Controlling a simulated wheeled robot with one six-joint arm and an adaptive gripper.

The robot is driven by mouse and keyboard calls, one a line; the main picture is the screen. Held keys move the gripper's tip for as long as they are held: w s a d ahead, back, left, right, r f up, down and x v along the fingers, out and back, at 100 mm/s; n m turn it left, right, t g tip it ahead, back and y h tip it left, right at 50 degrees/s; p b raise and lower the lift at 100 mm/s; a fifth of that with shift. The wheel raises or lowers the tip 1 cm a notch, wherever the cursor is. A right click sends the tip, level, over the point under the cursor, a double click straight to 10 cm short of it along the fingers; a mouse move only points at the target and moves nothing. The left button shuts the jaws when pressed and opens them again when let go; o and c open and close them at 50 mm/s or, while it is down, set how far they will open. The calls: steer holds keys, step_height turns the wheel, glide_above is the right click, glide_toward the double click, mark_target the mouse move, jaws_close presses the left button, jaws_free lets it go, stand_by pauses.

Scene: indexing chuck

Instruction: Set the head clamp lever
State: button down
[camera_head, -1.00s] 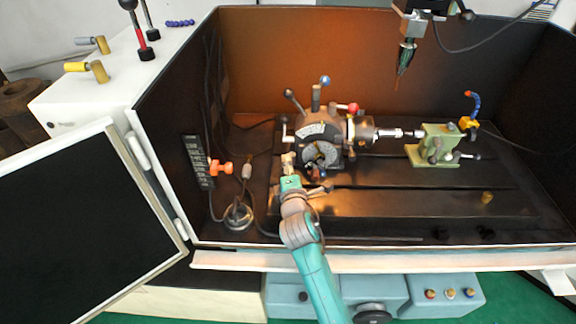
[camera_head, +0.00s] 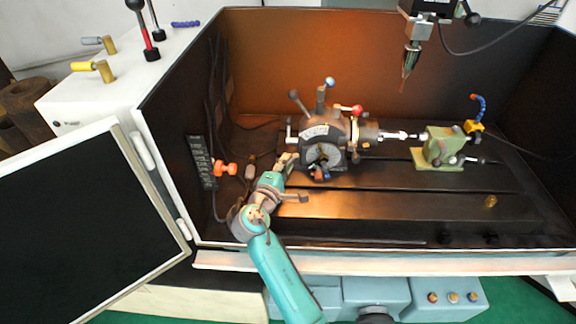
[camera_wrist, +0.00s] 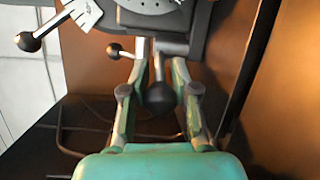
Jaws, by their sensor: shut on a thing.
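The indexing head (camera_head: 314,131) stands on the dark machine table, with a chuck (camera_head: 368,133) at its right. My gripper (camera_head: 289,159) is at the head's lower left side. The knob sits between the fingers, on my side of the tips. The lever's far end is hidden against the head. I take it as the head clamp lever, but no label shows.
Another black-knobbed lever (camera_wrist: 30,41) and a smaller knob (camera_wrist: 114,50) are close by on the left in the wrist view. A green tailstock (camera_head: 438,147) stands to the right. An orange knob (camera_head: 226,169) is on the left wall. The front table is mostly clear.

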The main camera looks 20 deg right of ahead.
steer(key=shift+w+a+m+g+h, duration=0.1)
steer(key=shift+w+m+g+h, duration=0.1)
steer(key=shift+m+g+h, duration=0.3)
steer(key=shift+w+a+m+g+h, duration=0.1)
steer(key=shift+w+m+g+h, duration=0.05)
steer(key=shift+m+g+h, duration=0.3)
steer(key=shift+f, duration=0.1)
steer(key=c, duration=1)
jaws_free()
steer(key=shift+c, duration=0.2)
steer(key=shift+a, duration=0.1)
steer(key=v, duration=1.2)
steer(key=shift+w, duration=0.1)
